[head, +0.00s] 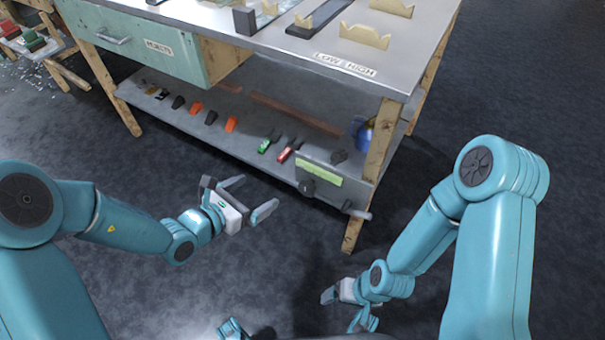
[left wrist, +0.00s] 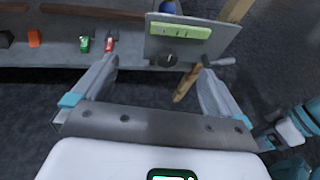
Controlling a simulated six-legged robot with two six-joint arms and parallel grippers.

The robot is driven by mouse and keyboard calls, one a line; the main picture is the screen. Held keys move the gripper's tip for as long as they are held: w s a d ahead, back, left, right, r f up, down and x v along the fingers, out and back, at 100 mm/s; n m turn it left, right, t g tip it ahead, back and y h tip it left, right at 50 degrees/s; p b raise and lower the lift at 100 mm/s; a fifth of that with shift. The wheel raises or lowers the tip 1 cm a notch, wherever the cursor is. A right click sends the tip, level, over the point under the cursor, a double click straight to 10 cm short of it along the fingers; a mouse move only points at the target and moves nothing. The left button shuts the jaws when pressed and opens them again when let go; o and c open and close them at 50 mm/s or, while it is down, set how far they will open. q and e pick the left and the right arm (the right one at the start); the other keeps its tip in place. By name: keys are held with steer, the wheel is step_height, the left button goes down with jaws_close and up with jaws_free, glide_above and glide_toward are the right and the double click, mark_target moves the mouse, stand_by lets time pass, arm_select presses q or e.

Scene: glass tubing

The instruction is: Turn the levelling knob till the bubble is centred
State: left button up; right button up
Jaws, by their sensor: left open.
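A grey panel (head: 345,188) with a green level vial (head: 320,173) is mounted at the front right of the bench's lower shelf. A dark round knob (head: 306,187) sits on the panel below the vial's left part. In the left wrist view the vial (left wrist: 180,31) and knob (left wrist: 167,60) show ahead, between my fingers. The bubble's position is too small to tell. My left gripper (head: 250,196) is open and empty, left of the knob and apart from it. My right gripper (head: 338,294) is low, near the floor; its jaws are unclear.
A grey lever (head: 357,211) sticks out right of the knob, near the wooden bench leg (head: 378,145). Green and red clips (head: 284,155) and several orange and dark pieces (head: 196,108) lie on the shelf. The steel benchtop (head: 225,20) overhangs. Floor in front is clear.

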arm_select(q)
steer(key=b+x, duration=0.2)
steer(key=x, duration=0.7)
steer(key=shift+a, duration=0.1)
